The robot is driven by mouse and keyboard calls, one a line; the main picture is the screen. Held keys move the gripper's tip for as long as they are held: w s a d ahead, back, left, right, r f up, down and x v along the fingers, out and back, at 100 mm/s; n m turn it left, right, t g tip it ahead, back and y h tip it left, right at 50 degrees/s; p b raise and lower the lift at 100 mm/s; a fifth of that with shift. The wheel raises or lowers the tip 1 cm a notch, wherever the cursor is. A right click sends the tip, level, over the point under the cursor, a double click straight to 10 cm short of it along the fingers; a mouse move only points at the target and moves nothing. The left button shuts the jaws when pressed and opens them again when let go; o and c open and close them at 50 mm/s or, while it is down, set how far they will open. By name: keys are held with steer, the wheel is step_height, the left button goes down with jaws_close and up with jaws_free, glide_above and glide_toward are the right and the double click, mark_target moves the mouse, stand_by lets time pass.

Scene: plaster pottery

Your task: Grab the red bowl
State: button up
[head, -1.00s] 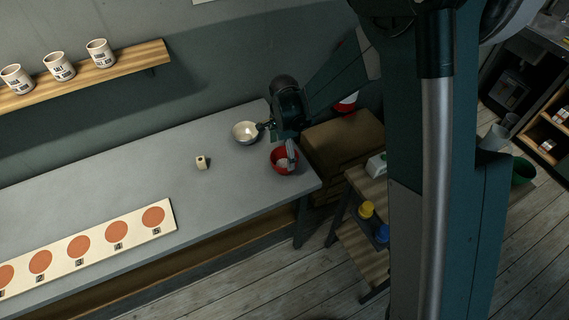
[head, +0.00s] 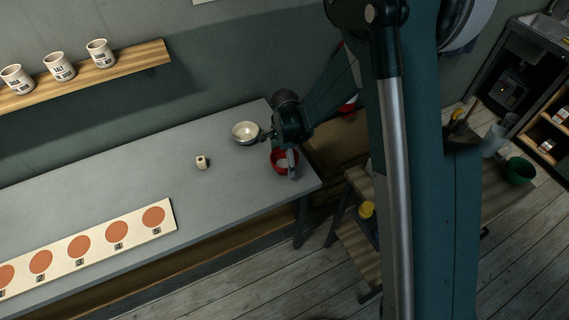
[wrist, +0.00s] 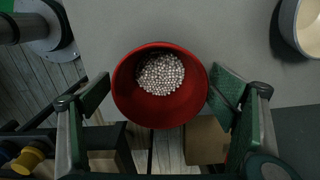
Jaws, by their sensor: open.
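The red bowl (head: 279,167) stands near the right end of the grey table in the head view, partly hidden by my gripper (head: 279,148). In the wrist view the red bowl (wrist: 124,92) sits between the two open fingers of my gripper (wrist: 161,92), one on its left and one on its right. The right finger is very close to the bowl's rim; I cannot tell whether it touches. The left finger shows a small gap or only just meets the rim. Small pale beads (wrist: 160,74) lie inside the bowl.
A white bowl (head: 246,132) stands just left of my gripper, and its edge shows in the wrist view (wrist: 288,28). A board with orange circles (head: 100,240) lies along the front edge.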

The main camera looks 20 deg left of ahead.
steer(key=shift+c, duration=0.3)
steer(key=c, duration=1.1)
steer(key=shift+r, duration=0.15)
steer(key=shift+r, duration=4.85)
